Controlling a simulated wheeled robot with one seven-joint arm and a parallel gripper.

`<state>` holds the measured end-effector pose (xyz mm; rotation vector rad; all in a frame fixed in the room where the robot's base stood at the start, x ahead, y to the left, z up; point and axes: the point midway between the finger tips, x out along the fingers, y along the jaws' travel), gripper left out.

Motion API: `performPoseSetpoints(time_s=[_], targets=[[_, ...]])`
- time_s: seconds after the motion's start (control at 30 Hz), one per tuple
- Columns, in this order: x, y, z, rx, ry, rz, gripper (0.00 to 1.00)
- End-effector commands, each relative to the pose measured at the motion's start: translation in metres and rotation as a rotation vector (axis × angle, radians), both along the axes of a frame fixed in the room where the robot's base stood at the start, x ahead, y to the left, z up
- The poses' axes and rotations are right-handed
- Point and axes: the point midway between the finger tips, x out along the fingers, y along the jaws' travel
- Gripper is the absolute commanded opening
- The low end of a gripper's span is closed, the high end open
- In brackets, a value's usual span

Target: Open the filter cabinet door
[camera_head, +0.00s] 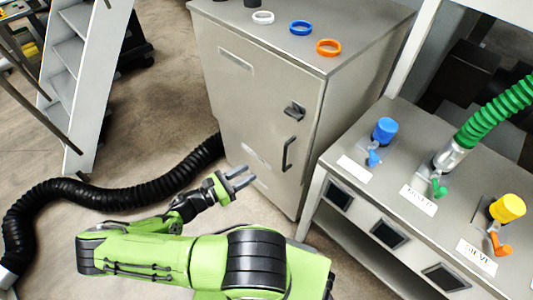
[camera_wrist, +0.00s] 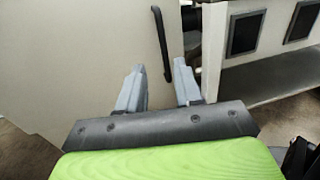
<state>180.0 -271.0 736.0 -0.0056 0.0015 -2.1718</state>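The filter cabinet (camera_head: 265,75) is a grey metal box in the upper middle of the head view. Its door (camera_head: 270,130) is closed, with a black vertical handle (camera_head: 288,153) and a black latch (camera_head: 293,110) above it. In the wrist view the door (camera_wrist: 90,50) fills the left, and the handle (camera_wrist: 162,45) shows just beyond and between the fingers. My gripper (camera_head: 244,179) is in front of the door, left of and lower than the handle. In the wrist view my gripper (camera_wrist: 158,80) is open and empty, its two fingers apart. It appears not to touch the handle.
White, blue and orange rings (camera_head: 300,28) lie on the cabinet top. A table (camera_head: 400,180) with coloured valves and a green hose (camera_head: 500,108) stands close at right. A black hose (camera_head: 110,193) lies on the floor at left, by white stairs (camera_head: 85,75).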

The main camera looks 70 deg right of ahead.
Motion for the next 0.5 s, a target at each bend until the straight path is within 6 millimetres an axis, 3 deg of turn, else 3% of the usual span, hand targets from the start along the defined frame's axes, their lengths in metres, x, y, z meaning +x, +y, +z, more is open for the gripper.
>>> performPoseSetpoints(time_s=[0.17, 0.5], targets=[[-0.018, -0.022, 0.001, -0.001, 0.003, -0.008, 0.35], [-0.067, -0.093, -0.001, 0.0, 0.0, -0.01, 0.35]])
